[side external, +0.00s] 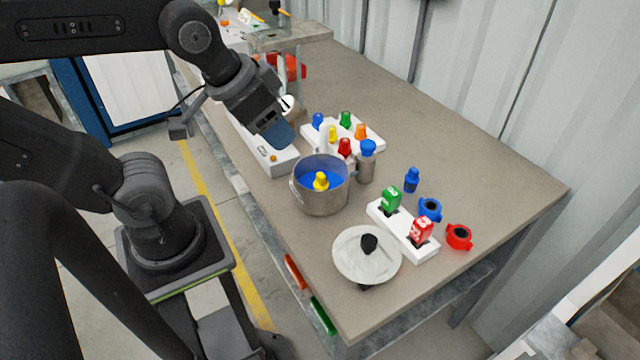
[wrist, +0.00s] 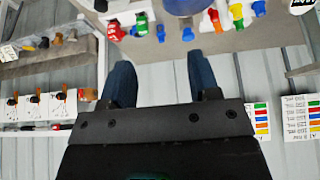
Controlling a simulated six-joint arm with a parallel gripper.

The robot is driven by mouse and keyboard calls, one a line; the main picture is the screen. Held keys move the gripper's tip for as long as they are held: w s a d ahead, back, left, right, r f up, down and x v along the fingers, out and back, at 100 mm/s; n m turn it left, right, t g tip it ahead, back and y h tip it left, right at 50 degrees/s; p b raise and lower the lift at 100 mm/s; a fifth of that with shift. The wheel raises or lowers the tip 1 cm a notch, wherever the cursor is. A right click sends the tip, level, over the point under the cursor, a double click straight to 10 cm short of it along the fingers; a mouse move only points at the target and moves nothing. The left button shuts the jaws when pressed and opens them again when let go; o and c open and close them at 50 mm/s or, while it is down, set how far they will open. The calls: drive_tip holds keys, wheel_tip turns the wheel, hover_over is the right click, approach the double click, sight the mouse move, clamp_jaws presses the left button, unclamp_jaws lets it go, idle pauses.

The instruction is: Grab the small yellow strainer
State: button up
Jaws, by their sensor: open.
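A small yellow piece (side external: 321,181) stands upright in a metal pot (side external: 320,203) with a blue inside. Another yellow piece (side external: 332,134) stands in a white rack (side external: 372,137) among blue, green, orange and red ones. I cannot tell for sure which yellow piece is the strainer. My gripper (side external: 280,136) hangs above the table's left side, up and left of the pot, touching neither yellow piece. In the wrist view its two blue fingers (wrist: 161,76) are apart with nothing between them. A yellow piece (wrist: 142,24) also shows there near the top edge.
A metal bottle with a blue cap (side external: 367,162) stands right of the pot. A white holder (side external: 402,229) carries green and red bottles, with blue and red rings (side external: 459,237) beside it. A round pale lid (side external: 366,256) lies nearer the front. The table's right back is clear.

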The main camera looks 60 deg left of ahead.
drive_tip(key=shift+o, duration=0.9)
drive_tip(key=n+g, duration=0.6)
drive_tip(key=n, duration=1.2)
approach(321, 174)
drive_tip(key=f, duration=1.2)
drive_tip(key=shift+s+f, duration=0.2)
drive_tip(key=shift+f, duration=0.1)
drive_tip(key=c, duration=1)
